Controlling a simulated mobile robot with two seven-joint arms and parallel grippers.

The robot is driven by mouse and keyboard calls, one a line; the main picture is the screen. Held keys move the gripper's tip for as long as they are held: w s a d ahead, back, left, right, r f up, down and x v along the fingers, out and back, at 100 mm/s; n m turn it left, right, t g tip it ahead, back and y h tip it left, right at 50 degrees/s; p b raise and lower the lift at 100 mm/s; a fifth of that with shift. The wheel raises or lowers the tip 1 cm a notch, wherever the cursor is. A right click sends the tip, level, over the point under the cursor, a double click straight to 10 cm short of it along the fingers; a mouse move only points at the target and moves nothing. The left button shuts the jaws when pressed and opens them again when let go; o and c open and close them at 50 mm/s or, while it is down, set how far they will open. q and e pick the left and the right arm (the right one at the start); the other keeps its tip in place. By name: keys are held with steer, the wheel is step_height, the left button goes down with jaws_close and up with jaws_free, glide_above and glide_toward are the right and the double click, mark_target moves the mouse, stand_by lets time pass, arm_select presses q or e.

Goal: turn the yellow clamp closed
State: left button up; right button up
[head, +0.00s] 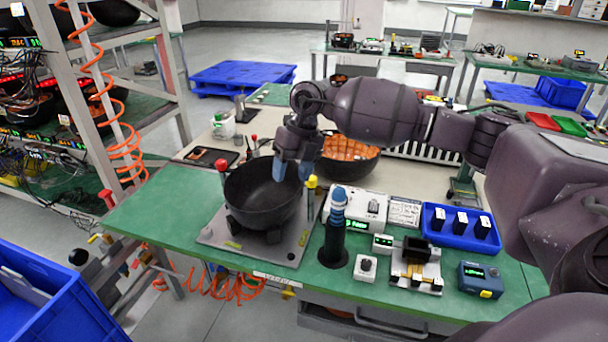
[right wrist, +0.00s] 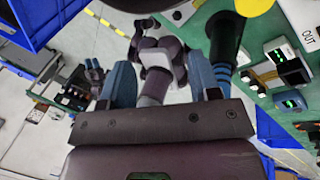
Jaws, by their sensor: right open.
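The yellow clamp (head: 312,182) is a yellow-topped post at the right edge of the black bowl (head: 262,195), on a grey plate (head: 225,238). Its shaft runs down beside the bowl. In the right wrist view a yellow round top (right wrist: 254,6) shows at the upper edge, cut off by the frame. My right gripper (head: 292,172) is open, its blue fingers pointing down over the bowl's right side, just left of the yellow clamp and apart from it. In the right wrist view its fingers (right wrist: 160,80) are spread with nothing between them.
A red-topped clamp (head: 222,166) stands at the bowl's left. A dark post with blue rings (head: 334,225) stands close right of the plate. Small devices and a blue tray (head: 436,228) fill the table's right. A bowl of orange pieces (head: 345,155) sits behind. The green left tabletop is clear.

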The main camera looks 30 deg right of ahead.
mark_target(311, 178)
steer(key=w+d+r+m+h, duration=0.1)
steer(key=w+d+r+h, duration=0.3)
steer(key=d, duration=0.3)
steer(key=f, duration=0.6)
steer(key=s+f+b, duration=0.1)
steer(key=f, duration=0.3)
steer(key=shift+d, duration=0.1)
steer(key=c, duration=0.9)
